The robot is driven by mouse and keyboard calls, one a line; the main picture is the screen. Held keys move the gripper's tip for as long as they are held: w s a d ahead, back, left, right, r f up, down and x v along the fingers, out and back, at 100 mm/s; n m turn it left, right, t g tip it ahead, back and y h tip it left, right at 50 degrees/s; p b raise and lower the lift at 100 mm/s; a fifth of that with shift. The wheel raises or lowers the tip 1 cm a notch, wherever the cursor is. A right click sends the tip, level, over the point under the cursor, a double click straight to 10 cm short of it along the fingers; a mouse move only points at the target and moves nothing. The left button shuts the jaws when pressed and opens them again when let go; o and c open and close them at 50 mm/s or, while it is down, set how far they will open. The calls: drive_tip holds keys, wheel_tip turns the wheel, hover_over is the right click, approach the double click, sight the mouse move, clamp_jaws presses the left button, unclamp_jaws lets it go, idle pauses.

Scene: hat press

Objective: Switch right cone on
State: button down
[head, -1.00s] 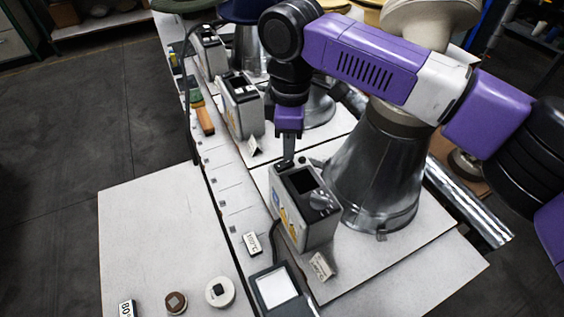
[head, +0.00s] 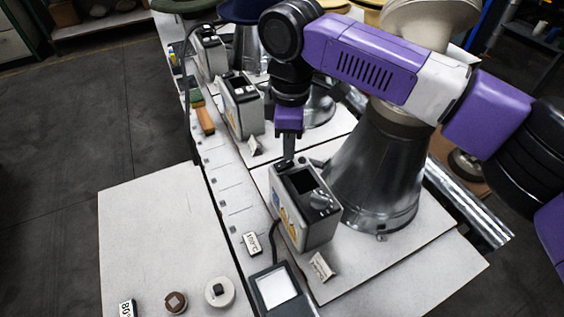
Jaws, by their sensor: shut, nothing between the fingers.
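The nearest metal cone (head: 377,175) stands on the white bench, with a pale block on top. In front of it is its grey control box (head: 308,222), with a dark window, a round knob (head: 321,201) and yellow warning labels. A small dark switch (head: 283,167) is at the box's far top edge. My gripper (head: 286,158) is shut and empty, pointing down with its tips at or just above that switch. The tips hide part of it, and I cannot tell its position or whether they touch. A second control box (head: 242,106) and cone (head: 312,106) stand farther back.
A third box (head: 209,52) stands at the far end. An orange-handled brush (head: 205,119) lies on the bench strip. A framed screen (head: 275,288), a small tag (head: 252,243) and two round pieces lie in front. The left white panel is mostly clear.

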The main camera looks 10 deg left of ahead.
drive_tip(key=shift+f, duration=0.85)
idle(0.7)
wheel_tip(320, 180, up, 7)
drive_tip(key=p, duration=0.6)
drive_tip(key=shift+p, duration=0.3)
idle(0.5)
